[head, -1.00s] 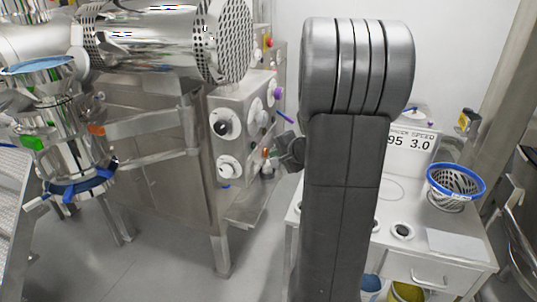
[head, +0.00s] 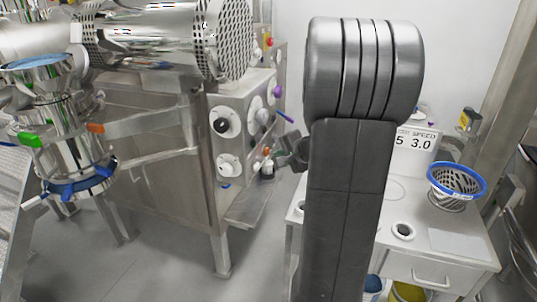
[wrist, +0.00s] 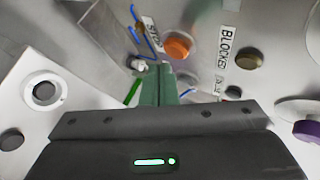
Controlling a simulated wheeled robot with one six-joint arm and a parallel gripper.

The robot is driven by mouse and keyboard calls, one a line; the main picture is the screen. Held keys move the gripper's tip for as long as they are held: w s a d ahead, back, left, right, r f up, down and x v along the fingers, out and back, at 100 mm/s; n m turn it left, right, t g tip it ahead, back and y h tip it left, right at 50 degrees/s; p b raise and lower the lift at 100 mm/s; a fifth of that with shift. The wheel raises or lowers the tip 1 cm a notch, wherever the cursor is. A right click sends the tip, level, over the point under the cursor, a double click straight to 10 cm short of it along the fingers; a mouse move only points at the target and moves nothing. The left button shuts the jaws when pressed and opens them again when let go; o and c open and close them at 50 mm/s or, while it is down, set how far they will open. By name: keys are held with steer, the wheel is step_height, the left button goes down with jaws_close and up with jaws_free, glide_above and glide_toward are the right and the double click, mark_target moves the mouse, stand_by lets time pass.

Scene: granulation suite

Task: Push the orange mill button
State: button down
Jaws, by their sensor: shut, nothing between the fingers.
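In the head view a small orange spot (head: 266,150) on the steel cabinet's side appears to be the same button. My gripper (wrist: 159,68) is shut and empty, its greenish fingers together. The fingertips appear just below the orange button in the wrist view; whether they touch anything is unclear. In the head view my gripper (head: 279,160) is beside the cabinet panel, partly hidden by my arm.
A brownish-gold button (wrist: 249,59) sits beside a "BLOCKED" label (wrist: 228,45). A purple knob (wrist: 307,131) is at the right, and a dark round knob (wrist: 44,92) at the left. In the head view a white bench (head: 410,225) with a blue-rimmed basket (head: 456,182) stands at right.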

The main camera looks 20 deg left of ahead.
steer(key=d+b, duration=0.2)
steer(key=d, duration=0.3)
stand_by(0.5)
steer(key=shift+a, duration=0.1)
stand_by(0.4)
steer(key=p, duration=0.1)
steer(key=a+p, duration=0.1)
steer(key=p, duration=0.1)
steer(key=shift+a+r+p, duration=0.2)
steer(key=shift+r+p, duration=0.05)
steer(key=shift+p, duration=0.05)
